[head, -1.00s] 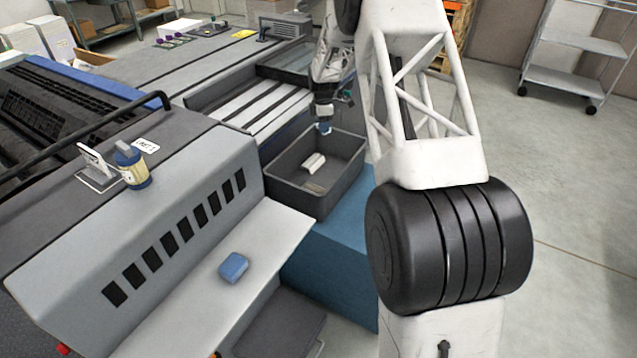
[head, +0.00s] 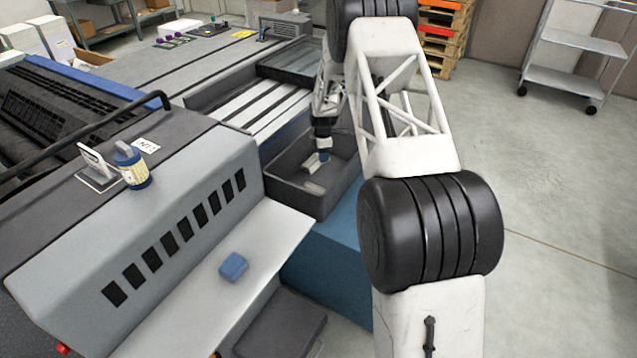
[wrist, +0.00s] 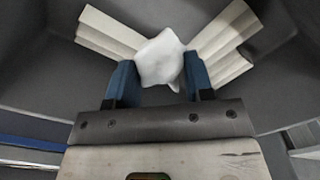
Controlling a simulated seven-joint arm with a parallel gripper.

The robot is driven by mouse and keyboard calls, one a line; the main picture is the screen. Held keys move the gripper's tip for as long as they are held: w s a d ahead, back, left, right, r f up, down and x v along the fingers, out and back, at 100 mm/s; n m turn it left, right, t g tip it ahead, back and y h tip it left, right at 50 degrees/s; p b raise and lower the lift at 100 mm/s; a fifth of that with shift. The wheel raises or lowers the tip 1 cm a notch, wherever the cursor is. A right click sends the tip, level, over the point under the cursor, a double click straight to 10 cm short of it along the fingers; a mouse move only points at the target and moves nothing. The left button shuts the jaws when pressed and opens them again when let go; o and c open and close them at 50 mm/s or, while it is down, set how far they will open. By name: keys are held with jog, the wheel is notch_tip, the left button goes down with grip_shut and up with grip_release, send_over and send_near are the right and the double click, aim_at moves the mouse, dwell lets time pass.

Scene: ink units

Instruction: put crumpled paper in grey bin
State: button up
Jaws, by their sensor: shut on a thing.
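The crumpled paper (wrist: 160,57) is a small white lump in the wrist view. My gripper (wrist: 159,76) is shut on it, with one blue finger on each side. The grey bin (head: 290,192) is an open dark box in the middle of the head view, and its grey inside fills most of the wrist view. In the head view my gripper (head: 323,155) is down inside the bin, above its floor. There I cannot make out the paper apart from the fingers.
Cream ridged pieces, left (wrist: 110,32) and right (wrist: 226,42) in the wrist view, lie on the bin floor. The bin stands on a blue block (head: 335,255) beside the grey machine. A blue block-shaped item (head: 233,267) lies on the machine's pale ledge (head: 185,310).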

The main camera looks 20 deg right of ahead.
aim_at(322, 178)
jog(key=shift+r+m, duration=0.1)
jog(key=shift+m, duration=0.3)
dwell(0.3)
jog(key=shift+f, duration=3.15)
jog(key=shift+f, duration=0.1)
jog(key=shift+f, duration=1.75)
jog(key=shift+f, duration=0.1)
jog(key=o, duration=0.6)
